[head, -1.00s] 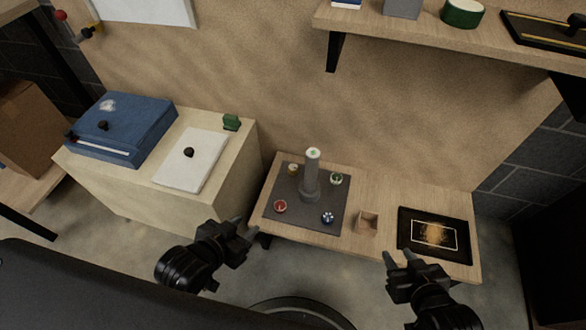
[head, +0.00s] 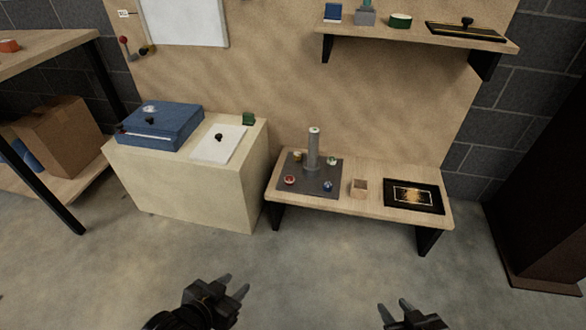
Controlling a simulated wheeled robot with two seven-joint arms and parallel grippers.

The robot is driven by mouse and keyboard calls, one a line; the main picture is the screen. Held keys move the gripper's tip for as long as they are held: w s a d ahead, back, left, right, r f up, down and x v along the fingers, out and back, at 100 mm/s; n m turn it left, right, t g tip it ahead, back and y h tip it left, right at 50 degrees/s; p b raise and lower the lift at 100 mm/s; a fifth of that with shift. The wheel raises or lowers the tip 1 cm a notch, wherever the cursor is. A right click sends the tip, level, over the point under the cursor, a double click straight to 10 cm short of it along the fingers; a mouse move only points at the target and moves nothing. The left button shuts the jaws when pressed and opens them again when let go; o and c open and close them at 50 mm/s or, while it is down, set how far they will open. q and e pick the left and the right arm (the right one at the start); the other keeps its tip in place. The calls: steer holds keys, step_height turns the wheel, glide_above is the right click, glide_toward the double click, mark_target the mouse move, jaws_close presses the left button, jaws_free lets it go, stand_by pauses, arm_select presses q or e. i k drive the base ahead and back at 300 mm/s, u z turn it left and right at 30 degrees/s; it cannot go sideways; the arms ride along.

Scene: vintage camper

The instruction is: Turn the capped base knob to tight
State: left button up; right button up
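A grey upright post (head: 312,150) stands on a dark square base plate (head: 325,189) on a low wooden bench. Several small knobs sit around it: a red one (head: 289,180) at front left, a blue one (head: 328,186) at front right, a green one (head: 332,160) at back right and a pale yellowish one (head: 297,156) at back left. I cannot tell which is the capped knob, and their markings are too small to read. My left gripper (head: 234,284) and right gripper (head: 392,305) are open, empty and well short of the bench, over the floor.
The wooden bench (head: 367,204) also holds a small wooden box (head: 359,188) and a black framed tray (head: 413,196). Left of it stands a cream cabinet (head: 188,187) with a blue case (head: 161,128). A shelf (head: 420,37) hangs above. The floor before the bench is clear.

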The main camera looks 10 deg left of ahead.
mark_target(297, 155)
steer(key=z, duration=0.65)
steer(key=i, duration=1.25)
steer(key=u, duration=0.35)
steer(key=i, duration=0.85)
steer(key=u, duration=0.15)
